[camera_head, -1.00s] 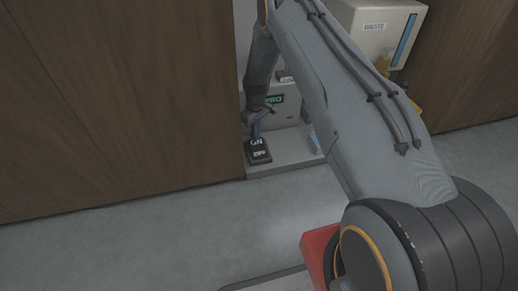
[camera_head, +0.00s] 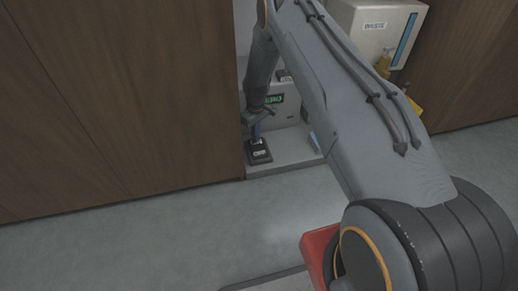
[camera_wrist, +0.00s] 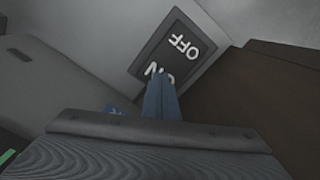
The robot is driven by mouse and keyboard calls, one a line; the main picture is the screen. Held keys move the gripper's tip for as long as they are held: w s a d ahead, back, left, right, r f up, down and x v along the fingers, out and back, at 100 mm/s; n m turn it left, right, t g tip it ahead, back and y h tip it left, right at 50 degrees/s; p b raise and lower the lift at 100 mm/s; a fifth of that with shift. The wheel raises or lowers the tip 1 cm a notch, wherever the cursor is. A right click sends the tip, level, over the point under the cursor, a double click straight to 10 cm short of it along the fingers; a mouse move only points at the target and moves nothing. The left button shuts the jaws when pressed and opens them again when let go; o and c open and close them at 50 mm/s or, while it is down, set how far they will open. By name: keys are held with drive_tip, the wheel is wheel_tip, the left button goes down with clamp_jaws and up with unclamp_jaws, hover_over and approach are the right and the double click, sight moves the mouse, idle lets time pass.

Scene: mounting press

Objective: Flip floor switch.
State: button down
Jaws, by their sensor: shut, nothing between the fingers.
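The floor switch (camera_head: 258,157) is a small black box with white lettering on a low grey ledge in the cabinet gap. In the wrist view the switch (camera_wrist: 180,46) shows OFF at its far end and a partly hidden ON nearer my fingers. My gripper (camera_head: 256,138) points down at the switch. Its blue fingers (camera_wrist: 160,88) are together, with nothing between them, and overlap the ON end in the wrist view. I cannot tell whether the fingertips touch the switch.
A brown wood panel (camera_head: 110,100) stands left of the gap. A grey machine with a green label (camera_head: 274,99) is behind my gripper. A light box labelled WASTE (camera_head: 374,27) stands at upper right. The grey ledge (camera_head: 292,148) and floor in front (camera_head: 200,230) look clear.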

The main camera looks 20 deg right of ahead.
drive_tip(key=shift+f, duration=0.4)
drive_tip(key=shift+r, duration=0.15)
drive_tip(key=shift+r+p, duration=1.75)
drive_tip(key=shift+r, duration=1.7)
